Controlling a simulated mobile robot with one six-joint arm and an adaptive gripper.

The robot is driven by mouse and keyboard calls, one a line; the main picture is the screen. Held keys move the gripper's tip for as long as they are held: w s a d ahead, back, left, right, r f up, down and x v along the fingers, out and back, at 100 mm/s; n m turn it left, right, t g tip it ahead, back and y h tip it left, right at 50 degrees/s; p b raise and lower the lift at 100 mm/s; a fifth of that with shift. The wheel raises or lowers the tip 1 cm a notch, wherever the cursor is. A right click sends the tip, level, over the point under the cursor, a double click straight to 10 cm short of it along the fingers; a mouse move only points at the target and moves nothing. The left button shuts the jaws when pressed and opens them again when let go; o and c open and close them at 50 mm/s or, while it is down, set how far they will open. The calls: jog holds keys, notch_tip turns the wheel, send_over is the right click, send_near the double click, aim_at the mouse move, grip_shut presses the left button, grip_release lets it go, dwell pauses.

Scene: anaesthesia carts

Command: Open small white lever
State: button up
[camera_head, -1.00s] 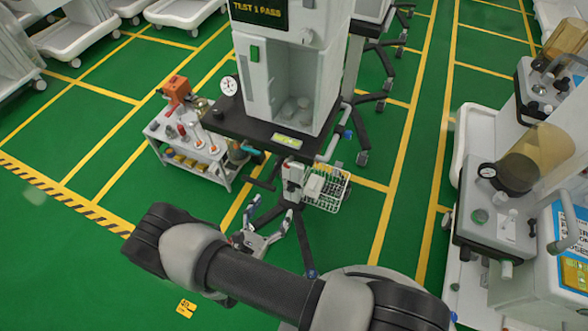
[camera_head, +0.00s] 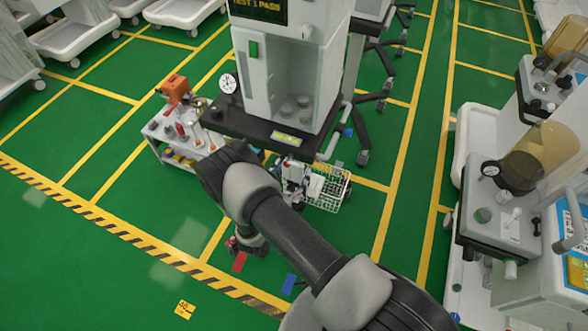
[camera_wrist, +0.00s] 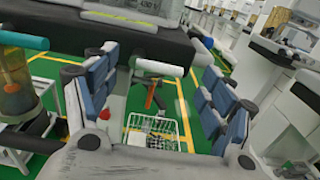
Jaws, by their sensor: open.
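My gripper (camera_wrist: 158,98) is open and empty in the wrist view, with blue-padded fingers at left and right. In the head view my arm mostly hides it, close below the front of the central machine (camera_head: 290,75). A white unit (camera_head: 294,172) hangs under that machine's black shelf, partly behind my arm. In the wrist view a pale bar (camera_wrist: 160,69) shows beyond and between the fingers, under the dark shelf edge; I cannot tell whether it is the small white lever. A small white lever-like part (camera_head: 514,216) stands on the right machine, far from my gripper.
A white wire basket (camera_head: 328,188) hangs beside the white unit and shows between the fingers in the wrist view (camera_wrist: 153,130). A low trolley (camera_head: 166,146) with an orange device stands left.

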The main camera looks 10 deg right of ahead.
jog(key=shift+x, duration=1)
jog(key=c, duration=1.1)
